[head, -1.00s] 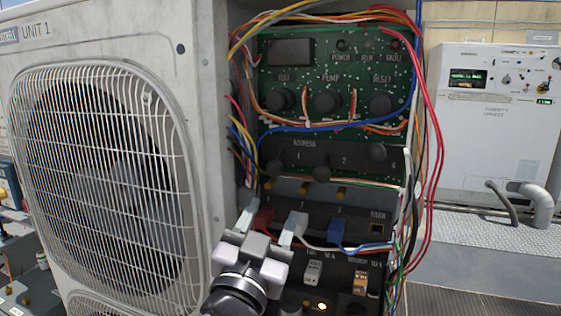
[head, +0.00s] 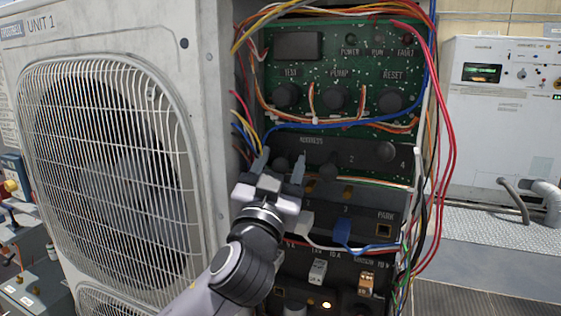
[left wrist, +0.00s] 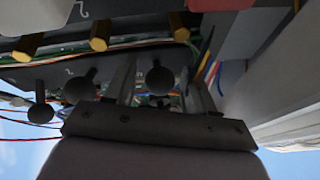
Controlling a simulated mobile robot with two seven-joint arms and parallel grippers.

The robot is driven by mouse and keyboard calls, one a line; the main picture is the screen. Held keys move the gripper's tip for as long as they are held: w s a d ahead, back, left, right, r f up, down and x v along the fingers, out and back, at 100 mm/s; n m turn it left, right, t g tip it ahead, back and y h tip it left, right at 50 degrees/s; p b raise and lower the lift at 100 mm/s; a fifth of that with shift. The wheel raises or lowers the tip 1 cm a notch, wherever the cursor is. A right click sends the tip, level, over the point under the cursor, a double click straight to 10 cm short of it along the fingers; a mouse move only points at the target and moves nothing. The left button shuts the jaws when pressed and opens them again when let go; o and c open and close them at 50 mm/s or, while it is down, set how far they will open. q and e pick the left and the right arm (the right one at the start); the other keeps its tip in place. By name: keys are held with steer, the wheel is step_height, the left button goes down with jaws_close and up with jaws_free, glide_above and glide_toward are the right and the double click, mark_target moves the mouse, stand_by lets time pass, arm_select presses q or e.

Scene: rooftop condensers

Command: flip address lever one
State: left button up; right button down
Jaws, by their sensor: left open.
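Address lever one (head: 281,164) is a dark round-knobbed lever at the left of the black ADDRESS strip, beside the printed 1. My left gripper (head: 280,164) is open in front of the strip, with its two grey fingers pointing up on either side of this knob. In the left wrist view, which is upside down, the lever one knob (left wrist: 160,78) shows between the fingers (left wrist: 161,88); I cannot tell whether they touch it. Lever two (head: 328,171) hangs low like lever one; lever four (head: 386,152) stands higher. My right gripper is out of view.
Loose wires frame the cabinet, and a blue wire (head: 345,124) crosses above the strip. Below are brass pegs, a white plug (head: 303,226), a blue plug (head: 342,230) and a PARK socket (head: 384,230). The fan unit's casing (head: 212,150) stands close on the left.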

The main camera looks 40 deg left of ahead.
mark_target(288, 145)
arm_select(q)
steer(key=c, duration=1)
steer(key=shift+s+d+r+g+h, duration=0.1)
steer(key=shift+r+g+h, duration=0.1)
steer(key=shift+r+g, duration=0.35)
steer(key=shift+s+r+g+h, duration=0.1)
steer(key=shift+r+g+h, duration=0.1)
steer(key=shift+g, duration=0.55)
steer(key=shift+r+m+g+h, duration=0.3)
steer(key=shift+r+g+h, duration=0.35)
steer(key=shift+g, duration=0.55)
steer(key=shift+w+r+g+h, duration=0.1)
steer(key=shift+r+g+h, duration=0.2)
steer(key=shift+g, duration=0.55)
steer(key=shift+w+r+g+h, duration=0.15)
steer(key=shift+r+g, duration=0.25)
steer(key=shift+g, duration=0.45)
steer(key=shift+r+g, duration=0.1)
steer(key=shift+g, duration=0.2)
steer(key=shift+r, duration=0.1)
